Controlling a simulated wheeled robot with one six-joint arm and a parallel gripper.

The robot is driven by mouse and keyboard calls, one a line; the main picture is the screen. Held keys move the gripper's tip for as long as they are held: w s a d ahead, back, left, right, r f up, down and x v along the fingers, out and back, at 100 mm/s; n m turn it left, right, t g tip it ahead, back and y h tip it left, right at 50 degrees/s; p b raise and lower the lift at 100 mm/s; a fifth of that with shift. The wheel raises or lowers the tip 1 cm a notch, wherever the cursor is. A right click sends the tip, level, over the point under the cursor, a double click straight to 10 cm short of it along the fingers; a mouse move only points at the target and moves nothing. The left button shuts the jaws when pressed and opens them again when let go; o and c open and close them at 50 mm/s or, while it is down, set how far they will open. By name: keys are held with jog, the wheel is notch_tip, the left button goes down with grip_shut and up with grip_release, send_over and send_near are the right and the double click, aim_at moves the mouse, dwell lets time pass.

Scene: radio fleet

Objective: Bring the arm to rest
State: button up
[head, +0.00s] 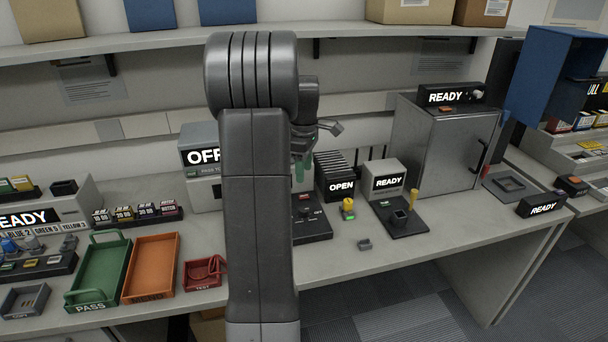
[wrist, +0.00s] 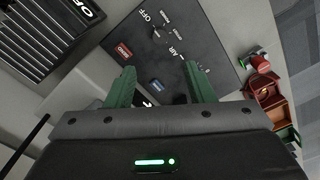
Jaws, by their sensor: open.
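My arm rises up the middle of the head view and hides part of the bench behind it. My gripper (wrist: 160,84) is open in the wrist view, its two green fingers apart with nothing between them. It hangs above a dark control panel (wrist: 165,45) with switches and the words OFF and AIR. In the head view the same panel (head: 308,222) lies on the bench just right of my arm. My gripper's green fingers (head: 302,170) show partly there, above the panel.
A green PASS tray (head: 118,262), an orange tray (head: 152,262) and a small red TEST tray (head: 203,272) stand left of my arm. A black OPEN rack (head: 335,180), a READY unit (head: 388,180) and a steel cabinet (head: 445,150) stand right. A shelf (head: 350,30) runs above.

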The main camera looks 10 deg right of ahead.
aim_at(304, 209)
jog(key=shift+f, duration=0.1)
notch_tip(304, 209, down, 14)
jog(key=shift+r, duration=0.15)
dwell(0.6)
